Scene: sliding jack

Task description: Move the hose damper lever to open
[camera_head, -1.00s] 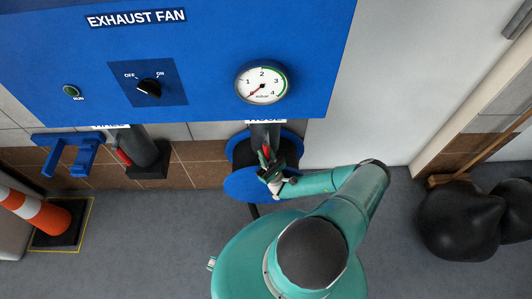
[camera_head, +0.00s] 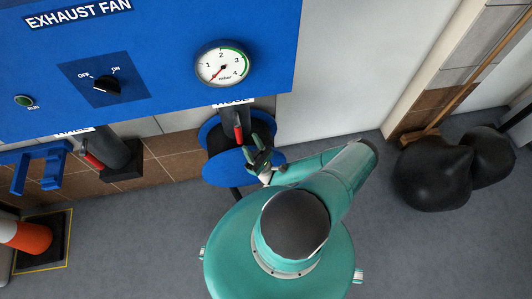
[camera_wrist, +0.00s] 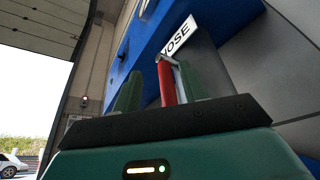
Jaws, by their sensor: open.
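The hose damper lever has a red grip (camera_head: 238,132) and sits on the dark hose pipe under the blue panel, below a partly hidden HOSE label. It points roughly up and down in the head view. My gripper (camera_head: 257,152) is open, just to the lower right of the red grip in the head view, apparently apart from it. In the wrist view the red grip (camera_wrist: 166,84) shows between my two green fingers (camera_wrist: 164,90), with a pale metal stem at its upper end. I cannot tell whether a finger touches it. The HOSE label (camera_wrist: 179,37) is behind it.
The blue exhaust fan panel (camera_head: 150,85) carries an OFF/ON knob (camera_head: 106,86) and a gauge (camera_head: 222,64). A second pipe with a red lever (camera_head: 93,160) stands left. Black bags (camera_head: 435,172) lie right.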

